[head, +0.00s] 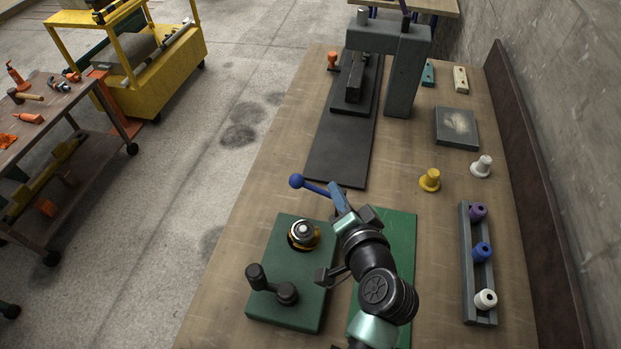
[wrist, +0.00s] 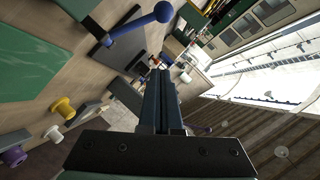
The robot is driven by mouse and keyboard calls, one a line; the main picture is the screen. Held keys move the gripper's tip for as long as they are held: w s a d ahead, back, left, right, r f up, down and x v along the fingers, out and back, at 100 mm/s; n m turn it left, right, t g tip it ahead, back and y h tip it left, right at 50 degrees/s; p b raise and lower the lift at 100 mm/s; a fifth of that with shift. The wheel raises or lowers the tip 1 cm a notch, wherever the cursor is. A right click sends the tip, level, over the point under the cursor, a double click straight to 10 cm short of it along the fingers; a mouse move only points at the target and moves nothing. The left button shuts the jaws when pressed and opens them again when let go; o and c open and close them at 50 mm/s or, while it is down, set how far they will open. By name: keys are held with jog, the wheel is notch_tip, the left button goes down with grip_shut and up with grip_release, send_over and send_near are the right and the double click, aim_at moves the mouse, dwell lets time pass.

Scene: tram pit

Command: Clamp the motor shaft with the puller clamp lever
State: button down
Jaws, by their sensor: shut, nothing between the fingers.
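The lever with the blue ball knob (head: 297,181), which I take for the puller clamp lever, points left over the table beyond the green plate. Its knob also shows at the top of the wrist view (wrist: 163,12). My gripper (head: 337,193) is beside the lever's rod end and covers part of it; I cannot tell whether they touch. In the wrist view its fingers (wrist: 160,80) are together and hold nothing. A round silver part in a brass ring (head: 303,233), perhaps the motor shaft, sits upright on the green plate (head: 290,312). The puller's body is mostly hidden by my arm.
A dark press frame (head: 403,75) stands at the far end. A yellow bushing (head: 430,179), a white bushing (head: 481,166) and a grey rack (head: 467,285) are on the right. The table's left strip is clear.

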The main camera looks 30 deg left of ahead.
aim_at(300, 187)
jog(key=x, duration=0.8)
jog(key=shift+w+a+p, duration=0.2)
jog(key=shift+a+p, duration=0.05)
jog(key=shift+p, duration=0.15)
jog(key=shift+s+a+f+p, duration=0.55)
jog(key=shift+s+a+f, duration=0.55)
jog(key=shift+f, duration=0.2)
jog(key=shift+a, duration=0.1)
jog(key=shift+s+a+f+n+h+p, duration=0.1)
jog(key=shift+a+f+n+h+p, duration=0.35)
jog(key=shift+p, duration=0.45)
jog(key=shift+s+a+f+n+h+p, duration=0.1)
jog(key=shift+a+f+n+h+p, duration=0.25)
jog(key=shift+f+n+h+p, duration=0.4)
jog(key=shift+a+f, duration=0.3)
jog(key=shift+f, duration=0.1)
jog(key=shift+d, duration=0.15)
